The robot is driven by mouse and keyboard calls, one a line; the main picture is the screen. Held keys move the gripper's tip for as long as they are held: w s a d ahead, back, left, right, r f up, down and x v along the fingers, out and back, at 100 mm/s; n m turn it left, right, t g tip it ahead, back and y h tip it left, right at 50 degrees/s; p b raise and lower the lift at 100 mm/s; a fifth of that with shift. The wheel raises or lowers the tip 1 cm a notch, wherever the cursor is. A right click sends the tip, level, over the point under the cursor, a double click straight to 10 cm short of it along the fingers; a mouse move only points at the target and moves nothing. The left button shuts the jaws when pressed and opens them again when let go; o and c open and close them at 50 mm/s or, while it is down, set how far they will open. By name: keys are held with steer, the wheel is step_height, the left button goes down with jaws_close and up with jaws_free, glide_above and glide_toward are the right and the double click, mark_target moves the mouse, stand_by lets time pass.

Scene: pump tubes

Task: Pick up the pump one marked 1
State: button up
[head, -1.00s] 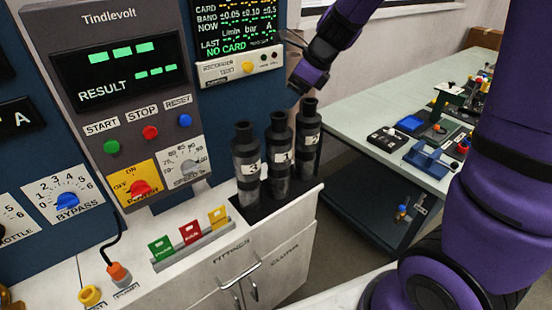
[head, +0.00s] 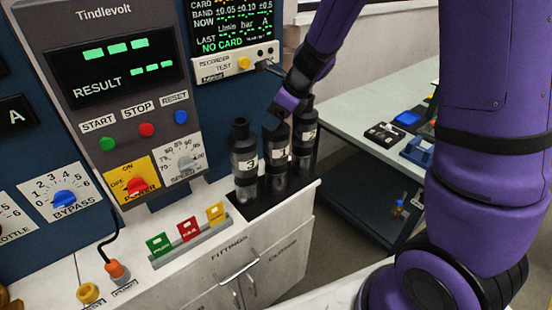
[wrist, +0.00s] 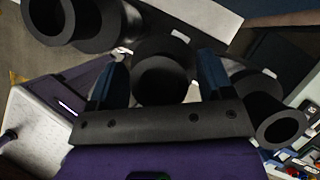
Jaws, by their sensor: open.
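Pump 1 (head: 276,178) is a dark upright cylinder with a narrow neck and a white label. It stands in the middle of a row of three pumps in the head view. My gripper (head: 280,112) is at its top and hides part of the neck. In the wrist view, the open fingers of my gripper (wrist: 162,60) lie on either side of the middle pump's round top (wrist: 160,78). Whether either finger touches it cannot be told.
Pump 3 (head: 244,180) stands close on the left and another pump (head: 303,135) close on the right. They share a black base (head: 250,211) at the counter's edge. The instrument panel (head: 120,90) rises behind. Coloured cards (head: 188,228) stand in front.

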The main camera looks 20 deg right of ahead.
steer(key=shift+c, duration=0.2)
jaws_close()
steer(key=shift+r, duration=0.1)
steer(key=shift+w, duration=0.1)
